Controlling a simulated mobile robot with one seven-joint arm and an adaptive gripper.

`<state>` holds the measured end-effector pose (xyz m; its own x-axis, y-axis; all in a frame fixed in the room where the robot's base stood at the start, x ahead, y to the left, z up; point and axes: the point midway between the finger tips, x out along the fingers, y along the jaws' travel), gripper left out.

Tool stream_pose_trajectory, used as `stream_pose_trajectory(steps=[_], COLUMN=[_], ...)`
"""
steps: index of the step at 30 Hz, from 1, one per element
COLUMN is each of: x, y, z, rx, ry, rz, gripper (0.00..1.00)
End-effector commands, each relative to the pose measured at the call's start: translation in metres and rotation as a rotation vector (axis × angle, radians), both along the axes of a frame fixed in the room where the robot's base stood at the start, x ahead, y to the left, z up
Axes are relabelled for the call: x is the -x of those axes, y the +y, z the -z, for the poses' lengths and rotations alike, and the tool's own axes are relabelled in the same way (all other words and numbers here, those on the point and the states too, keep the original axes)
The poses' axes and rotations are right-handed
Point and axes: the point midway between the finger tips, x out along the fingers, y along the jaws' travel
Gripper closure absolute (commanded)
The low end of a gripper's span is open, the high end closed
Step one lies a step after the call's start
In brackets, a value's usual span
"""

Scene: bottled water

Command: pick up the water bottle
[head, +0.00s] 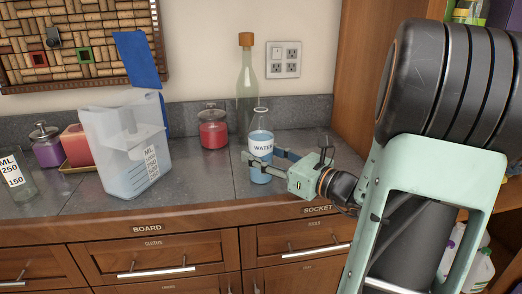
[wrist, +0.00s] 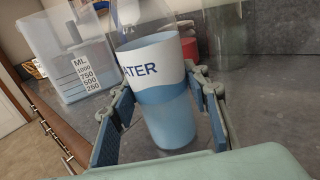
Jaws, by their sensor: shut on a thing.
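The water bottle (head: 261,142) is clear with blue liquid and a white label reading "WATER". It stands upright near the counter's front edge in the head view. My gripper (head: 262,164) reaches it from the right and is shut on it, with a finger on each side of its lower part. In the wrist view the bottle (wrist: 160,95) sits between the two blue-padded fingers of my gripper (wrist: 163,110).
A clear measuring container (head: 126,145) stands to the left on the grey counter (head: 205,180). A red candle jar (head: 213,130) and a tall corked bottle (head: 246,85) stand behind the water bottle. A wooden cabinet side (head: 362,70) bounds the counter at right.

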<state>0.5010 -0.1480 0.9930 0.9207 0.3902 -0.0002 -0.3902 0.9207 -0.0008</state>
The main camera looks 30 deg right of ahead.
Motion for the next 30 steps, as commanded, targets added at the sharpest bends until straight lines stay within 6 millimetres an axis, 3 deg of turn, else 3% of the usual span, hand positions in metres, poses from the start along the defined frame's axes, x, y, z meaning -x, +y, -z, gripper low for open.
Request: stream_pose_trajectory(steps=[10,21,30], x=[0.000,0.000,0.000], y=[0.000,0.001,0.000], z=[-0.007,-0.077,-0.101], rx=[0.001,0.005,0.000], ry=[-0.002,-0.004,-0.002], rz=[0.000,-0.001,-0.001], gripper=[0.92,0.92,0.92])
